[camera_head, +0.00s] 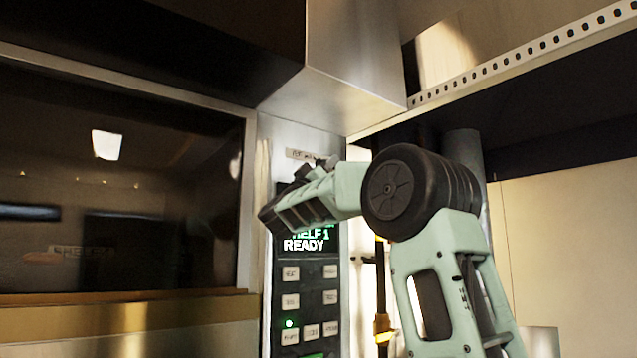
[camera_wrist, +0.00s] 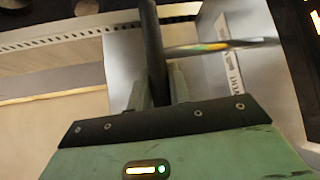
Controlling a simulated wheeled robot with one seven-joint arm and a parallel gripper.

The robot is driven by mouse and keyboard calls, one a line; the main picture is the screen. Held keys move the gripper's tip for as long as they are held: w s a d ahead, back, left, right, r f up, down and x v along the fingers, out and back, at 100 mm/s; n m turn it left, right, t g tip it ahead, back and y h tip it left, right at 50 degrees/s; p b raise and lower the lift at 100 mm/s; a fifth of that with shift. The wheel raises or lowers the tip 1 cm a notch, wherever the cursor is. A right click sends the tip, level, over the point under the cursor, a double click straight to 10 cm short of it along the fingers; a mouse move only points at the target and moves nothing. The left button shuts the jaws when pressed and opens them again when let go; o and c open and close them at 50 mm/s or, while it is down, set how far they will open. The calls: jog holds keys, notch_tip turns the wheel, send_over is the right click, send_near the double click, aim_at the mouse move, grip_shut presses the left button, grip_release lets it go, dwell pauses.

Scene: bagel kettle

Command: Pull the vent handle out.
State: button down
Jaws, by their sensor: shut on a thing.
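The vent handle (camera_wrist: 150,35) appears in the wrist view as a dark upright bar. A thin shiny rod (camera_wrist: 225,45) runs from beside it to the right, toward the labelled panel. My gripper (camera_wrist: 161,82) is shut on the dark bar, with one finger on each side of its lower part. In the head view my gripper is in front of the upper control panel, just under a small label (camera_head: 302,155). There my own wrist hides most of the handle and the fingertips.
A control panel (camera_head: 309,300) with buttons and a green "READY" display is below my wrist. A dark glass window (camera_head: 110,190) is on the left. A metal hood (camera_head: 340,75) hangs just above, and a perforated rail (camera_head: 530,50) runs at upper right.

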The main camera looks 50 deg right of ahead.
jog(key=shift+s+a, duration=0.1)
jog(key=shift+s, duration=0.3)
jog(key=shift+f, duration=0.1)
jog(key=c, duration=1.5)
grip_release()
jog(key=shift+o, duration=1)
jog(key=shift+s, duration=0.2)
jog(key=shift+w, duration=0.1)
jog(key=shift+a+f+b, duration=0.15)
jog(key=shift+a+b, duration=0.1)
jog(key=shift+b, duration=0.05)
jog(key=b+v, duration=0.8)
jog(key=v, duration=0.8)
jog(key=shift+a+f, duration=0.25)
jog(key=shift+a, duration=0.05)
